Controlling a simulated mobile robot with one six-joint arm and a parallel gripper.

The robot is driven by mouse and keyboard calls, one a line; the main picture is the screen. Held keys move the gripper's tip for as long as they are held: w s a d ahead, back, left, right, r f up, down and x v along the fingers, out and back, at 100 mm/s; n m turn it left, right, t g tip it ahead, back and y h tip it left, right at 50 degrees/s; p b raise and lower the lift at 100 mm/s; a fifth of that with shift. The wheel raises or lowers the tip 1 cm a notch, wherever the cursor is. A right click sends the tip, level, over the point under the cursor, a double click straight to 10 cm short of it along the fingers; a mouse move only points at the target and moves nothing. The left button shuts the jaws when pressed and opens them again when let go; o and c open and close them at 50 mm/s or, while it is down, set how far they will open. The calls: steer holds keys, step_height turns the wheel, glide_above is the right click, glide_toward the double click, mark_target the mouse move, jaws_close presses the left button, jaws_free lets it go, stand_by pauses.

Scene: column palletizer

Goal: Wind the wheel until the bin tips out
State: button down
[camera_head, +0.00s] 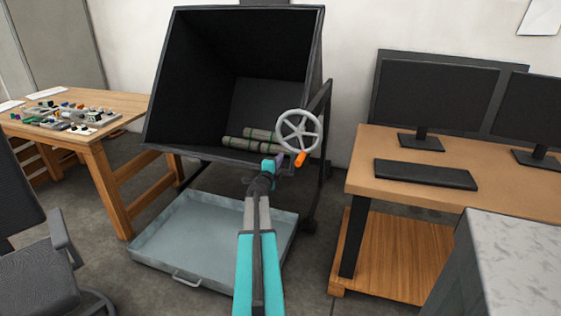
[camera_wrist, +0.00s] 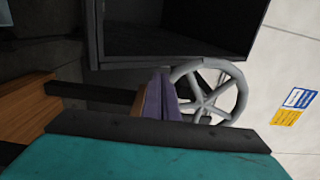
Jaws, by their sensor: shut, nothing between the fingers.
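The large dark bin (camera_head: 175,75) stands tilted, with its open side facing me. A few grey-green rolls (camera_head: 262,134) lie at its lower lip. The grey spoked wheel (camera_head: 298,133) is at the bin's right side, with an orange handle (camera_head: 301,159) at its lower rim. In the wrist view the wheel (camera_wrist: 206,103) is just right of the fingers, and no handle can be made out. My gripper (camera_head: 279,160) is shut and empty, just left of the handle. The wrist view shows its purple fingers (camera_wrist: 160,98) close to the wheel's rim; I cannot tell whether they touch.
A shallow grey metal tray (camera_head: 165,255) lies on the floor below the bin. A wooden table (camera_head: 125,103) with small parts is at the left, beside an office chair (camera_head: 35,262). A desk (camera_head: 400,150) with monitors and a keyboard (camera_head: 425,174) stands at the right.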

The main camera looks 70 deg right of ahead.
steer(key=shift+w+f, duration=0.1)
steer(key=shift+w, duration=0.75)
steer(key=c, duration=2.5)
jaws_free()
steer(key=shift+a, duration=0.1)
steer(key=o, duration=1.1)
steer(key=shift+o, duration=0.2)
steer(key=a, duration=1.2)
steer(key=shift+s, duration=0.35)
